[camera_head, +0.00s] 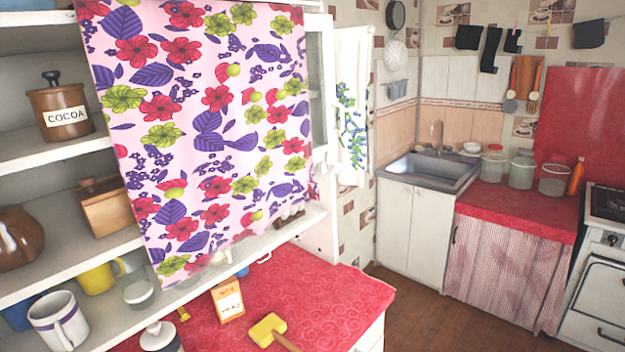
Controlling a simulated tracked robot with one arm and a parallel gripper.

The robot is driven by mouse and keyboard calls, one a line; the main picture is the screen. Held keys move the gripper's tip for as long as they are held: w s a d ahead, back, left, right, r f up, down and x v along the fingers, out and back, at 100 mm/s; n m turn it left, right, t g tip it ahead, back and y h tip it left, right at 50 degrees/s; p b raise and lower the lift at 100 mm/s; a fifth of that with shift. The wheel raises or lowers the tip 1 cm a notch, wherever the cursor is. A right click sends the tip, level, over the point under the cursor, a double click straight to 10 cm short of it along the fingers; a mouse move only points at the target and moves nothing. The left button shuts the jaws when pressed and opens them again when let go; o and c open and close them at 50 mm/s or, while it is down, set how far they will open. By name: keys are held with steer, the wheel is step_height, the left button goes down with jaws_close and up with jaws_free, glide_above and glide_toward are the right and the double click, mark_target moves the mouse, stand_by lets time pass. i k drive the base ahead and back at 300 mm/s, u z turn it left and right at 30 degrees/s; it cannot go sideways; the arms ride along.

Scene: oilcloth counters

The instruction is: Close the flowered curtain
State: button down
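The flowered curtain (205,125), pink with red, purple and lime-green flowers, hangs in front of the white shelf unit (55,155). It covers the right part of the shelves. The left part is uncovered, showing a brown cocoa jar (62,110), a wooden box (105,207) and a brown jug (16,240). The curtain's lower edge slants and hangs near the bottom shelf. Its upper edge is cut off by the top of the picture. What stands behind the curtain is mostly hidden. My gripper is not in view.
A red counter (315,295) below holds an orange carton (228,301) and a yellow mallet (268,328). A white mug (58,322) stands on the low shelf. A sink (430,170) and striped curtain (505,265) are at the back right. Brown floor (425,310) shows between.

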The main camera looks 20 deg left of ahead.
mark_target(204, 104)
steer(key=u, duration=0.35)
steer(key=i, duration=0.9)
steer(key=u, duration=0.55)
